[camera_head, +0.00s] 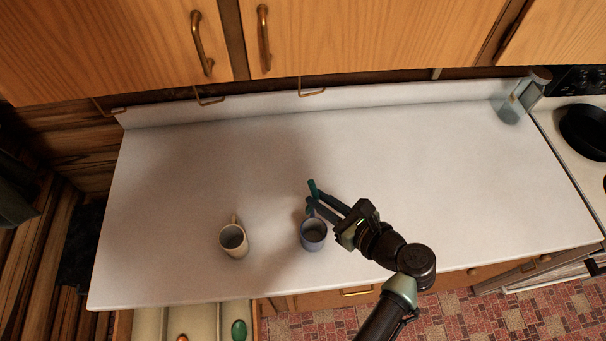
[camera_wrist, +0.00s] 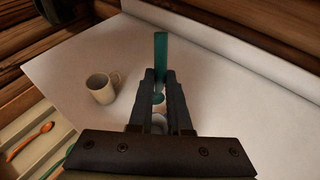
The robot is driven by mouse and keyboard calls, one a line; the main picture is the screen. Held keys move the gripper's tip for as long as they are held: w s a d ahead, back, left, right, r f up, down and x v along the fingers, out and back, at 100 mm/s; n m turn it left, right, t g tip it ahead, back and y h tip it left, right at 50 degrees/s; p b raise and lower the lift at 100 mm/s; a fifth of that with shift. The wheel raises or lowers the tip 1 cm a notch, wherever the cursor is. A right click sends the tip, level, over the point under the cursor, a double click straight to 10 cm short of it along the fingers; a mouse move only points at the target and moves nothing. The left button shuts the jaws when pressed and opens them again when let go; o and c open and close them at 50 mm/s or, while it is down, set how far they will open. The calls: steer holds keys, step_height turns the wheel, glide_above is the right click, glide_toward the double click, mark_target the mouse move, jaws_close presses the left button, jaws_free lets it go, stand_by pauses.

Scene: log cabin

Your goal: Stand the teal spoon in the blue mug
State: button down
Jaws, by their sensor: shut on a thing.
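The teal spoon (camera_head: 313,188) is held near upright between my gripper's fingertips (camera_head: 319,204). In the wrist view its handle (camera_wrist: 160,50) rises above the fingers, and part of it shows between them. The blue mug (camera_head: 314,240) stands upright on the counter, close beside the fingers in the head view. In the wrist view the mug is mostly hidden behind my gripper (camera_wrist: 159,76). My gripper is shut on the spoon. I cannot tell whether the spoon's lower end is over the mug's opening or behind its rim.
A cream mug (camera_head: 233,241) stands left of the blue mug. An open drawer (camera_head: 205,322) below the counter's front edge holds an orange spoon (camera_wrist: 31,140) and a green one (camera_head: 239,330). A glass jar (camera_head: 512,109) stands at the back right. The counter's middle is clear.

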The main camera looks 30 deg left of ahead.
step_height(320, 180, down, 13)
steer(key=d+b, duration=0.1)
steer(key=b, duration=1)
steer(key=shift+s+r, duration=0.2)
steer(key=shift+s, duration=0.05)
stand_by(0.4)
steer(key=c, duration=0.8)
jaws_free()
steer(key=shift+d, duration=0.1)
steer(key=b+v, duration=0.2)
steer(key=v, duration=1.1)
